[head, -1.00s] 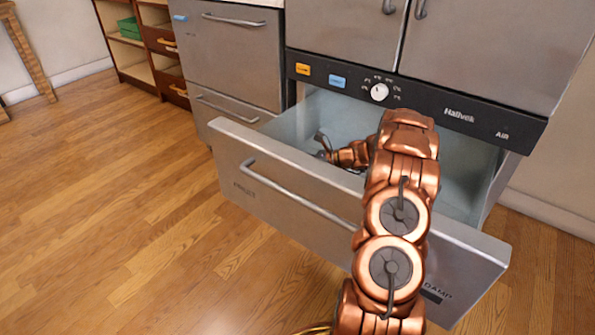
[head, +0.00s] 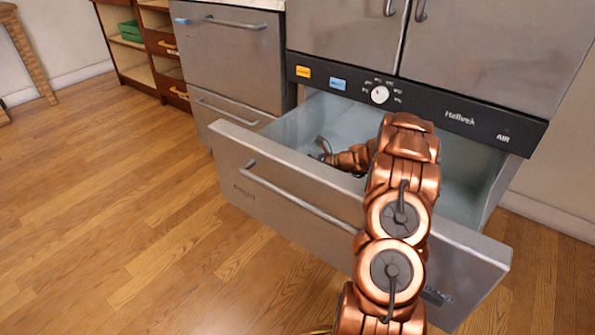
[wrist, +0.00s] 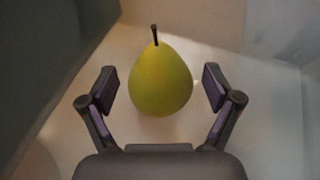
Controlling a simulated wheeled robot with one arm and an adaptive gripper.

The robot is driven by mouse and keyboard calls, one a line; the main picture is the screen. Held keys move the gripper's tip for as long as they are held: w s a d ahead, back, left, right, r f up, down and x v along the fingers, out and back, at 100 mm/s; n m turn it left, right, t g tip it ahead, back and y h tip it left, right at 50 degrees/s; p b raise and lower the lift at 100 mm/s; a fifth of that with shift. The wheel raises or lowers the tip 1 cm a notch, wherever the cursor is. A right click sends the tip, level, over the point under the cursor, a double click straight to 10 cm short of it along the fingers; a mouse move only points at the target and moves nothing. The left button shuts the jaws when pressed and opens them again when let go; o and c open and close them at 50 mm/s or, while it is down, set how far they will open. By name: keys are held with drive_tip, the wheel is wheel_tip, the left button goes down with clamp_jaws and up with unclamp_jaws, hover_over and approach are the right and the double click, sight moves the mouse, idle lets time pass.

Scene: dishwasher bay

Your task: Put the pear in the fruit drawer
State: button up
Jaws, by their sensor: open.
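The green-yellow pear (wrist: 160,82) shows in the wrist view, just beyond and between my gripper's fingertips, with a gap on each side. It appears to rest on the pale floor of the drawer. My gripper (wrist: 160,88) is open, with one finger on each side of the pear. In the head view the fruit drawer (head: 290,190) is pulled open below the control panel, and my arm reaches over its front into it. My gripper (head: 322,150) is partly visible inside the drawer at its left. The pear is hidden in the head view.
Closed fridge doors (head: 490,45) stand above the control panel (head: 440,112). Closed steel drawers (head: 235,60) are to the left. A wooden shelf with a green box (head: 130,30) is further left. The wooden floor (head: 110,230) in front is clear.

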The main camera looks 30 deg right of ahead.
drive_tip(key=p+v, duration=0.2)
drive_tip(key=v, duration=0.4)
drive_tip(key=shift+s+d+r+p, duration=0.15)
drive_tip(key=shift+d+r+p, duration=0.05)
drive_tip(key=shift+r+p, duration=0.1)
drive_tip(key=shift+s+d, duration=0.25)
drive_tip(key=shift+s, duration=0.1)
drive_tip(key=shift+r, duration=0.1)
